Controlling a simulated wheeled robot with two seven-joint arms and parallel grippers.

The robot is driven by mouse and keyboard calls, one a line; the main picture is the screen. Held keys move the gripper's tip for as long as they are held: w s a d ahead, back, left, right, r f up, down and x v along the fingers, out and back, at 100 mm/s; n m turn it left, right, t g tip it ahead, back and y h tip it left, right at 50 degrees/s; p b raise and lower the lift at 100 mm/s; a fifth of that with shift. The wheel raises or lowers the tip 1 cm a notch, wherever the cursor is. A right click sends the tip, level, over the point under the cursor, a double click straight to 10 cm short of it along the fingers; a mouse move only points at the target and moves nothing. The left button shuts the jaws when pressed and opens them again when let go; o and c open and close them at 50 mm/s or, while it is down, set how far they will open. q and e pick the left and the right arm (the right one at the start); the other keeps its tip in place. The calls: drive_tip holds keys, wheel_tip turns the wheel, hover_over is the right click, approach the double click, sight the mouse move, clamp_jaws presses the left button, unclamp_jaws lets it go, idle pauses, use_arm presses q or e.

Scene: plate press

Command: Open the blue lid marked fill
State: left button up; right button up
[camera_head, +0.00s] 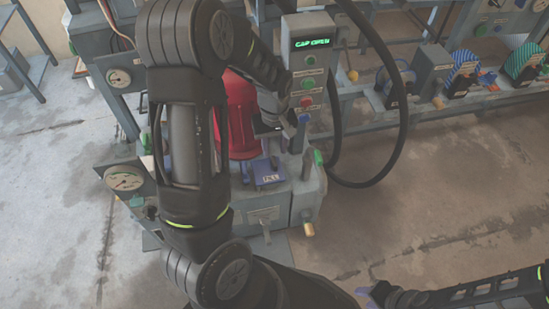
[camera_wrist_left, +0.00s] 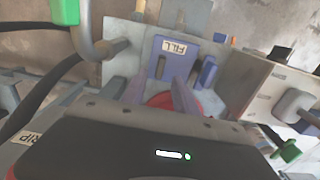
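The blue lid marked FILL (camera_head: 266,170) sits on top of the grey machine body, in front of the red cylinder (camera_head: 240,118). In the left wrist view the lid (camera_wrist_left: 174,58) lies ahead of the fingertips, with its white label upside down; it looks flat. My left gripper (camera_head: 278,127) is above and behind the lid, beside the red cylinder, and apart from the lid as far as I can tell. In the wrist view its fingers (camera_wrist_left: 160,88) are spread with nothing between them. My right gripper (camera_head: 372,292) is at the lower edge, its fingers barely showing.
A control box (camera_head: 307,75) with a green text display and several buttons stands right of my left gripper. A black hose (camera_head: 398,140) loops beside it. Gauges (camera_head: 124,178) are at the left. A rack with blue and green parts is at the back right. Floor at the right is clear.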

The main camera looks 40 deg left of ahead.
sight(274, 161)
use_arm(q)
wheel_tip(274, 161, down, 5)
drive_tip(key=shift+f+b, duration=0.2)
drive_tip(key=shift+b, duration=0.45)
clamp_jaws()
idle(1.0)
